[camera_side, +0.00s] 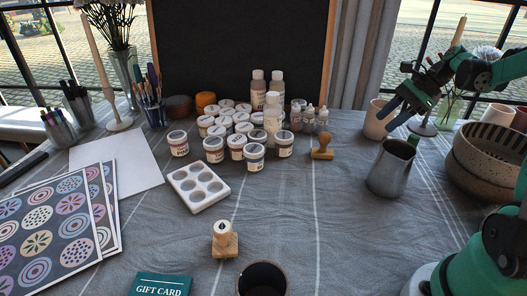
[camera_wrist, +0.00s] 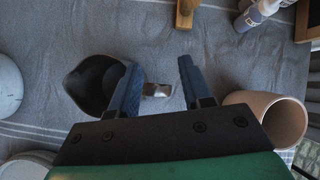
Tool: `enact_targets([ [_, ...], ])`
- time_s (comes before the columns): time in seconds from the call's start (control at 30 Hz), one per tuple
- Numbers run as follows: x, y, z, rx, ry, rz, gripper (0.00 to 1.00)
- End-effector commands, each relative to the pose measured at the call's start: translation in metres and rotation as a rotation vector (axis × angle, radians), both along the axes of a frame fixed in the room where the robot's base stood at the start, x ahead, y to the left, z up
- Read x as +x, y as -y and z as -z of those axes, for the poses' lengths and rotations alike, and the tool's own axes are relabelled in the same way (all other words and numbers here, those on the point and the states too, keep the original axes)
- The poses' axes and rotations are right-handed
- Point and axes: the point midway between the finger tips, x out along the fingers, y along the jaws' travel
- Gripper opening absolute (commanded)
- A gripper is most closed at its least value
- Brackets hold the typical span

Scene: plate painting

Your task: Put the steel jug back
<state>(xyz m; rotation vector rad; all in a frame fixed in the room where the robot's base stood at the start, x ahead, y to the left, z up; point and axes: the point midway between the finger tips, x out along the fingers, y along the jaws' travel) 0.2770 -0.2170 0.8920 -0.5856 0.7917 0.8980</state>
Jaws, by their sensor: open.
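The steel jug (camera_side: 390,170) stands upright on the grey cloth, right of centre in the side view. In the wrist view its dark open mouth (camera_wrist: 88,88) is left of my gripper, and its handle (camera_wrist: 158,90) shows between the two fingers. My gripper (camera_side: 388,116) is open and empty, above and beyond the jug in the side view. In the wrist view my gripper (camera_wrist: 158,64) has its fingers apart on either side of the handle; I see no grip on it. The left finger overlaps the jug's rim in that view.
A beige cup (camera_wrist: 262,108) is close to the right finger; it stands behind the jug (camera_side: 374,126). Stacked bowls (camera_side: 480,178) are at the right. A wooden stamp (camera_side: 321,152) and paint jars (camera_side: 214,150) lie left. The cloth in front of the jug is clear.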

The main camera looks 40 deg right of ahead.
Motion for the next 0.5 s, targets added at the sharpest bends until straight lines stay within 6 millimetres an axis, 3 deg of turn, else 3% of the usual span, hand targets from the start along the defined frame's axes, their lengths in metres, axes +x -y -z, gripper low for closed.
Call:
enact_targets([
  [0.03, 0.007, -0.024, -0.006, -0.086, 0.026, -0.109, 0.43],
  [0.13, 0.015, -0.066, -0.015, -0.293, 0.098, -0.353, 0.43],
  [0.3, 0.009, -0.135, -0.023, -0.674, 0.263, -0.851, 0.43],
  [0.5, -0.01, -0.19, -0.021, -1.071, 0.472, -1.391, 0.43],
])
